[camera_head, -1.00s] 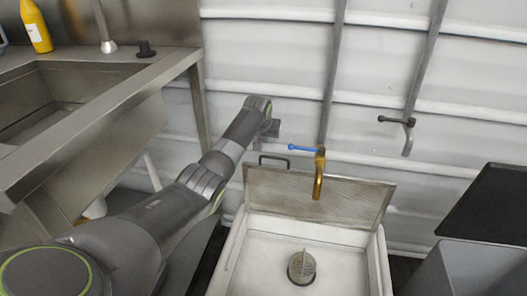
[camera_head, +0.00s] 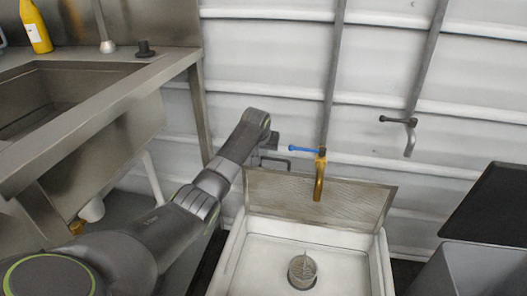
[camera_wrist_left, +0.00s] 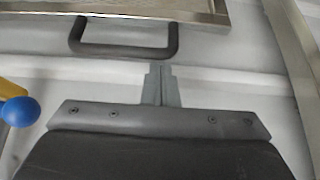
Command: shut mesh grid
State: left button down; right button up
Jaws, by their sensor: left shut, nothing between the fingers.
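The mesh grid (camera_head: 318,199) stands raised and leans back at the rear edge of the white basin (camera_head: 234,254). Its dark handle (camera_head: 290,151) is at its upper left, partly hidden by my left gripper (camera_head: 272,141). In the left wrist view the handle (camera_wrist_left: 123,54) is a dark loop on the grid's metal edge (camera_wrist_left: 150,14). My left gripper's fingers (camera_wrist_left: 160,72) are shut and empty, just beside the loop's right end, and I cannot tell whether they touch it. My right gripper is not in view.
A brass tap (camera_head: 320,178) with a blue lever (camera_head: 304,149) stands close right of the handle, before the grid. A second, grey tap (camera_head: 411,138) is on the wall. A steel sink counter (camera_head: 110,98) is left; a dark bin (camera_head: 480,262) is right.

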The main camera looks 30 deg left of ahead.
pick_arm(q)
jog(key=shift+s, duration=0.3)
dwell(0.5)
